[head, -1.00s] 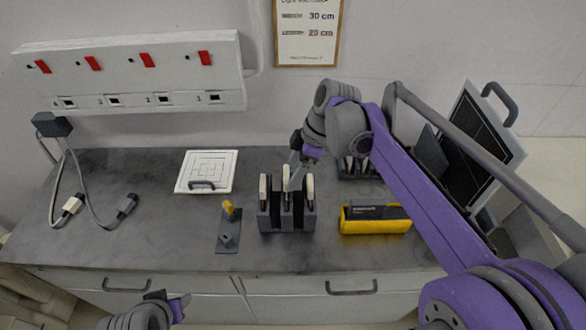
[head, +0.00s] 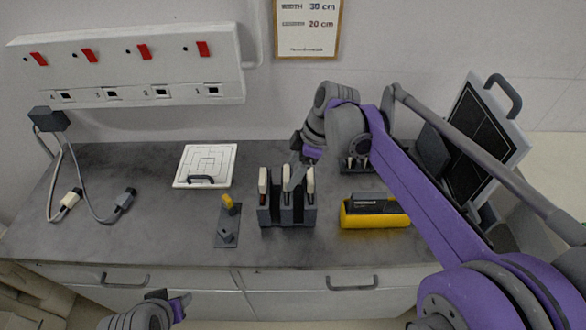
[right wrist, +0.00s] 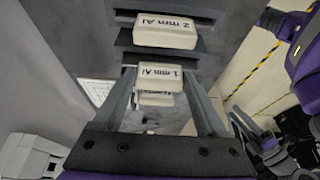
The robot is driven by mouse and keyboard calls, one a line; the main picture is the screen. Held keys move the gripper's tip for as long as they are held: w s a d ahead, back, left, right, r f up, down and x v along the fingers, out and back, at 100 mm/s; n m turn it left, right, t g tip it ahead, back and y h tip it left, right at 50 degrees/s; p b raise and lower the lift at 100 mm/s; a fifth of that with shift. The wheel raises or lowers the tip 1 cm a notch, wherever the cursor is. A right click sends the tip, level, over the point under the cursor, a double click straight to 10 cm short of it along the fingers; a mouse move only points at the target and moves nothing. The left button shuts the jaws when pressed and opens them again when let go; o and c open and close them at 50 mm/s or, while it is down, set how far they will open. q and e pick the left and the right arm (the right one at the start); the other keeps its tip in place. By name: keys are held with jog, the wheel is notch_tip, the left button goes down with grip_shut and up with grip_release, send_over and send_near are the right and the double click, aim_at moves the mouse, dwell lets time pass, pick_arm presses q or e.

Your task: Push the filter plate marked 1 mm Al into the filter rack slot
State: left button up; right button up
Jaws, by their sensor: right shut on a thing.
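The filter rack (head: 287,217) is a dark grey slotted block on the counter, holding several upright plates with pale tops. The plate marked 1 mm Al (right wrist: 160,78) sits between my right gripper's fingers in the right wrist view. In the head view my right gripper (head: 293,178) is shut on this middle plate from above, and the plate stands in the rack's middle. How deep it sits is hard to tell. The plate marked 2 mm Al (right wrist: 166,31) stands beside it. A third label below is mostly hidden. My left gripper (head: 178,305) is at the bottom edge, away from the rack.
A yellow holder (head: 375,219) with a dark block stands right of the rack. A small grey stand with a yellow knob (head: 228,202) and a white board (head: 207,160) lie left. Another small rack (head: 355,166) is behind my right arm. Cables lie far left.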

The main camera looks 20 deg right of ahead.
jog(key=shift+f, duration=0.45)
jog(key=o, duration=1.4)
jog(key=v, duration=1.1)
jog(key=s+f+m+t+h, duration=0.1)
jog(key=s+f+m, duration=0.4)
jog(key=s+f, duration=0.1)
jog(key=s+f+m+t+h, duration=0.1)
jog(key=s+f+m, duration=0.4)
jog(key=s+f, duration=0.1)
jog(key=s+f+m+t+h, duration=0.2)
jog(key=s+f+m, duration=0.2)
jog(key=s+f, duration=0.2)
jog(key=shift+s+a+m, duration=0.35)
jog(key=shift+s+m, duration=0.05)
jog(key=shift+s, duration=0.1)
